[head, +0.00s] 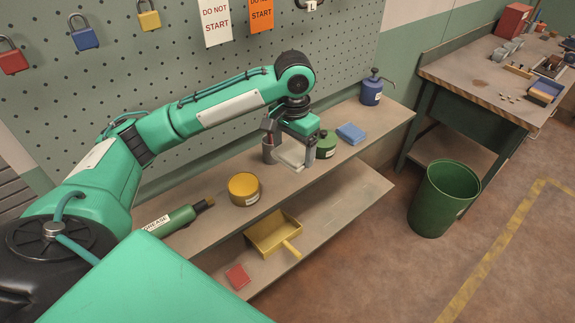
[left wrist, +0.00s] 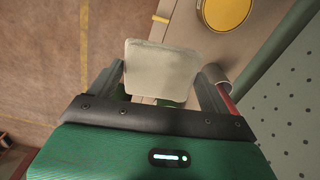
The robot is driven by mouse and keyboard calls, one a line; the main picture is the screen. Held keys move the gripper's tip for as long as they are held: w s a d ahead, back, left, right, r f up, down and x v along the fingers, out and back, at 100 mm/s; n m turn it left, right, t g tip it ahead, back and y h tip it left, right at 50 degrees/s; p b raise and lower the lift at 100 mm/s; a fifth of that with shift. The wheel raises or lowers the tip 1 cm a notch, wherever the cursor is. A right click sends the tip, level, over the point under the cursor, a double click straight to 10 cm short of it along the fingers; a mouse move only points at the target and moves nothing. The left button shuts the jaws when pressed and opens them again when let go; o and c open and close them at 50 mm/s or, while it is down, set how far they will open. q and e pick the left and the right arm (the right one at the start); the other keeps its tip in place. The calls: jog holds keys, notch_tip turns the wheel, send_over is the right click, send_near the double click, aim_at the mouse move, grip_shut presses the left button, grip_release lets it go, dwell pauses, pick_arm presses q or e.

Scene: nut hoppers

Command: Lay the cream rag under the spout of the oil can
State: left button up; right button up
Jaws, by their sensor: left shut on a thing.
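The cream rag (head: 292,157) is a flat, pale square held over the upper shelf. My left gripper (head: 289,147) is shut on it. In the left wrist view the rag (left wrist: 162,70) spans the space between the fingers of my left gripper (left wrist: 165,92). The blue oil can (head: 371,91) stands upright near the right end of the upper shelf, and its thin spout points right. The gripper and rag are left of the oil can, with a gap between. My right gripper is not in view.
The upper shelf (head: 222,207) also holds a folded blue rag (head: 351,133), a green tin (head: 326,148), a yellow tin (head: 244,187) and a grease tube (head: 170,222). Below are a yellow scoop (head: 270,236) and a red rag (head: 237,276). A green bin (head: 442,198) stands on the floor.

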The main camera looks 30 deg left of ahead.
pick_arm(q)
jog(key=w+a+r+m+b, duration=0.2)
jog(key=w+a+r, duration=0.2)
jog(key=a, duration=0.2)
jog(key=p, duration=0.2)
send_over(281, 181)
notch_tip(281, 181, down, 15)
notch_tip(281, 181, down, 4)
jog(key=shift+p, duration=0.4)
jog(key=shift+f, duration=0.15)
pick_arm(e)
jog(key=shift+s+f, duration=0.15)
pick_arm(q)
jog(key=o, duration=0.9)
jog(key=shift+f, duration=0.1)
